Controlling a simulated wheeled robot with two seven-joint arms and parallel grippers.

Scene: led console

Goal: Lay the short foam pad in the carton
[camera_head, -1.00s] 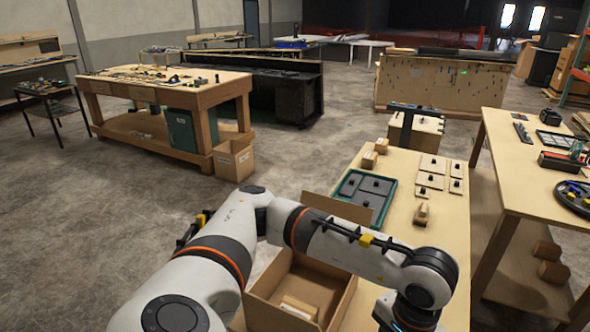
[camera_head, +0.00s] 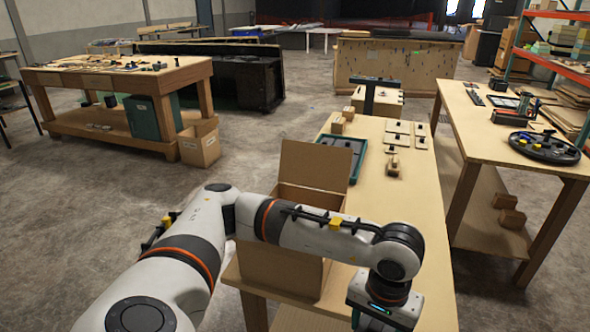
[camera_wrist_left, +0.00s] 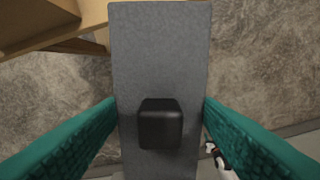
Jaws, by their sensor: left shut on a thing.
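My left gripper (camera_wrist_left: 160,110) has its two teal fingers along the sides of a grey foam pad (camera_wrist_left: 160,50) with a black block on its face, and is shut on it. How long the pad is I cannot tell, as its lower end is cut off. In the head view my left wrist is at the bottom, right of the carton, and the fingers and pad are out of frame. The open cardboard carton (camera_head: 280,262) stands at the table's near left with one flap raised; its floor is hidden. My right gripper is not in view.
The carton stands on a wooden table (camera_head: 425,215). Behind its flap is a green-rimmed tray (camera_head: 361,160), partly hidden. Several flat pieces and small wooden blocks (camera_head: 393,167) lie farther back. The table's right front is clear. Another bench (camera_head: 455,100) stands at right.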

